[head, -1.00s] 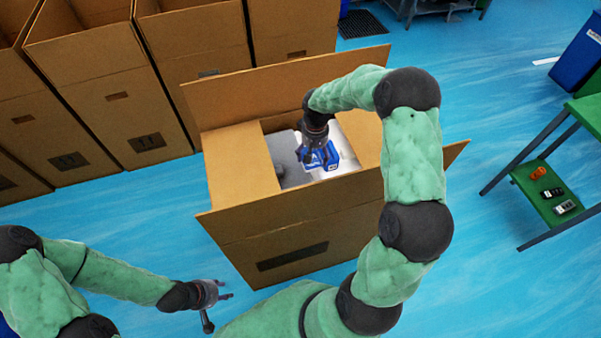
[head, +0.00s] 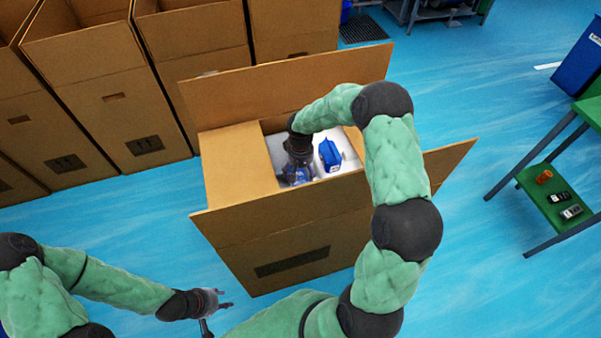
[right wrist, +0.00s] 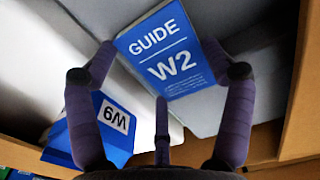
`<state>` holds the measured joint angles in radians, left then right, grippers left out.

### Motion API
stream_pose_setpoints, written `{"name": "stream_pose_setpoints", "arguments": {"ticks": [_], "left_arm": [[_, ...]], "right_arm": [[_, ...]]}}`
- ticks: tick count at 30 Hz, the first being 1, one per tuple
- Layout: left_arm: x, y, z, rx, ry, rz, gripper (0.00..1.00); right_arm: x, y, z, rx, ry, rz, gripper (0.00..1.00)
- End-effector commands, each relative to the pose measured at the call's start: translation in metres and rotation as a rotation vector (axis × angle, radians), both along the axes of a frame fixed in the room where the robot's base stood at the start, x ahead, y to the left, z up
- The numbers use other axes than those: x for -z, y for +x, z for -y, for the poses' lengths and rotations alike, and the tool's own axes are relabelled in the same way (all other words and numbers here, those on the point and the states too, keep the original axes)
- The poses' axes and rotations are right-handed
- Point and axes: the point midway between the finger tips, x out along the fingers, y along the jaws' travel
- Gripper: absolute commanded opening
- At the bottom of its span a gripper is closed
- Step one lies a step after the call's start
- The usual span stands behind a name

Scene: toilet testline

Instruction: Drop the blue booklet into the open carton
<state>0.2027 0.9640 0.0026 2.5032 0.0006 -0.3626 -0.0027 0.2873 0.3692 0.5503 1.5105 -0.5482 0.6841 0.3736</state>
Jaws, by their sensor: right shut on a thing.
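The open carton (head: 330,232) stands in the middle of the head view with its flaps spread. My right gripper (head: 297,171) reaches down inside its opening, on the left side. It is shut on the blue booklet, whose cover reads GUIDE W2 (right wrist: 168,58) in the right wrist view.
A blue pack (head: 330,154) marked W9 sits inside the carton, right of my right gripper, on a white surface (head: 349,152). Several open cartons (head: 130,100) stand behind at left. A green shelf (head: 545,205) with small items stands at right.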

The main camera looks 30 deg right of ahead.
Motion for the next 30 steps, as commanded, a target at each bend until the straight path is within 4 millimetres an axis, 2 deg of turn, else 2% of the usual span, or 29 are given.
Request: {"name": "stream_pose_setpoints", "arguments": {"ticks": [9, 10, 11, 23, 26, 30], "left_arm": [[0.004, 0.0, 0.0, 0.0, 0.0, 0.001, 0.4], [0.003, 0.0, 0.0, 0.0, 0.0, 0.0, 0.4], [0.003, 0.0, 0.0, 0.0, 0.0, 0.0, 0.4], [0.002, 0.0, 0.0, 0.0, 0.0, 0.0, 0.4], [-0.002, 0.0, 0.0, 0.0, 0.0, 0.0, 0.4], [-0.012, 0.0, 0.0, 0.0, 0.0, 0.0, 0.4]], "right_arm": [[0.005, 0.0, 0.0, -0.001, 0.0, 0.0, 0.49], [0.004, 0.0, 0.0, -0.001, 0.0, 0.0, 0.9], [0.004, 0.0, 0.0, -0.001, 0.0, 0.0, 0.98], [0.003, 0.0, 0.0, -0.001, 0.0, 0.0, 1.0], [-0.003, 0.0, 0.0, -0.001, 0.0, 0.0, 1.0], [-0.024, 0.001, 0.0, -0.001, -0.002, 0.003, 1.0]]}}
